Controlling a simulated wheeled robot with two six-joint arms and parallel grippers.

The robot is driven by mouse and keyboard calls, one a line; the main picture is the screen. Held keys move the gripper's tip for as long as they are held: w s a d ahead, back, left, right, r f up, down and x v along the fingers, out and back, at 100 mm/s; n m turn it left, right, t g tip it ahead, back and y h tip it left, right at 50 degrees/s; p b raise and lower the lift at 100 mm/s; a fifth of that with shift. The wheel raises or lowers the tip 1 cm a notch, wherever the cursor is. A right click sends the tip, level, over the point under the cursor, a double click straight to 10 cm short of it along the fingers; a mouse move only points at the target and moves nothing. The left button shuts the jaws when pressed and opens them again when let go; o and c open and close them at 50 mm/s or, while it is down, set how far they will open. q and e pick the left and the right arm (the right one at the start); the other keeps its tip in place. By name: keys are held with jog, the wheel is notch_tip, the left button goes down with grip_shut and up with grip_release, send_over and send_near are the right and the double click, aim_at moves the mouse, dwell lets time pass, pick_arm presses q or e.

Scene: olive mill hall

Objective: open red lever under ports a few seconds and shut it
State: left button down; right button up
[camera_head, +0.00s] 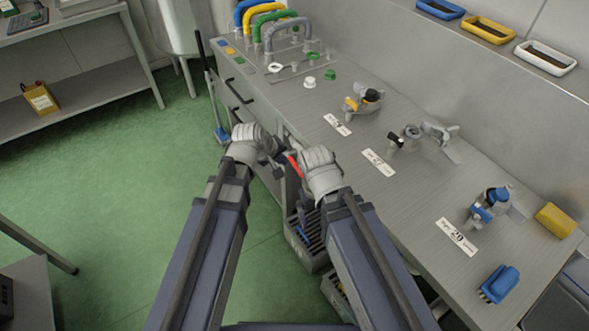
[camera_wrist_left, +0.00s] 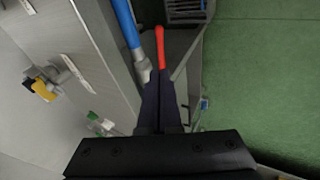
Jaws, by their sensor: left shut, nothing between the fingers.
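The red lever (camera_head: 294,166) shows as a short bar between my two wrists, below the counter's front edge. In the left wrist view the red lever (camera_wrist_left: 159,42) stands out beside a blue pipe (camera_wrist_left: 125,20) with a grey fitting. My left gripper (camera_head: 282,158) is close to the lever. Its dark fingers (camera_wrist_left: 160,82) are shut with nothing between them, and their tips appear near the lever's end; I cannot tell whether they touch. My right gripper (camera_head: 302,202) is just right of the lever, its fingers mostly hidden by the wrist.
The steel counter (camera_head: 350,170) carries several valves, labels and coloured hose loops (camera_head: 262,18). A yellow sponge (camera_head: 554,220) and blue brush (camera_head: 499,284) lie at right. A grey slatted crate (camera_head: 306,247) stands low beneath my right arm. Green floor (camera_head: 120,170) is open at left.

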aim_at(299, 172)
pick_arm(q)
jog(key=b+x, duration=1.2)
jog(key=x, duration=0.2)
jog(key=shift+s+f, duration=0.15)
